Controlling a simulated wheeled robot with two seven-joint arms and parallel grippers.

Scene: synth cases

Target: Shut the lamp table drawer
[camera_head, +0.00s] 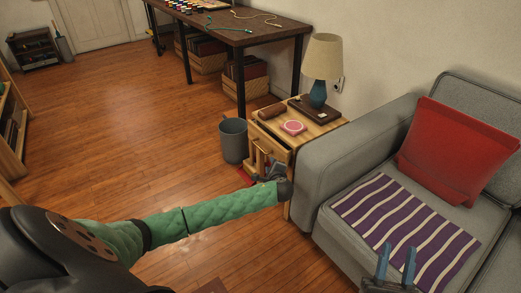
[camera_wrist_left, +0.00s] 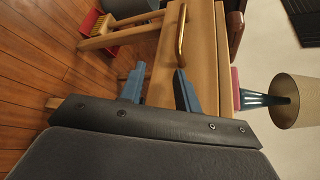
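The wooden lamp table (camera_head: 300,140) stands between the grey sofa and the wall. Its drawer (camera_head: 264,138) is partly pulled out, with a dark gap behind the front board. In the left wrist view the drawer front (camera_wrist_left: 204,50) carries a brass handle (camera_wrist_left: 182,30). My left gripper (camera_head: 274,168) is beside the table, just below the drawer front. In the left wrist view its blue fingers (camera_wrist_left: 160,70) are apart and empty, near the drawer front; contact cannot be told. My right gripper (camera_head: 397,250) is open and empty in front of the sofa.
A lamp (camera_head: 321,70), a pink dish (camera_head: 293,127) and a brown case (camera_head: 271,111) are on the table. A grey bin (camera_head: 233,142) stands left of it. The sofa arm (camera_head: 355,140) closes off the right side. The floor at left is clear.

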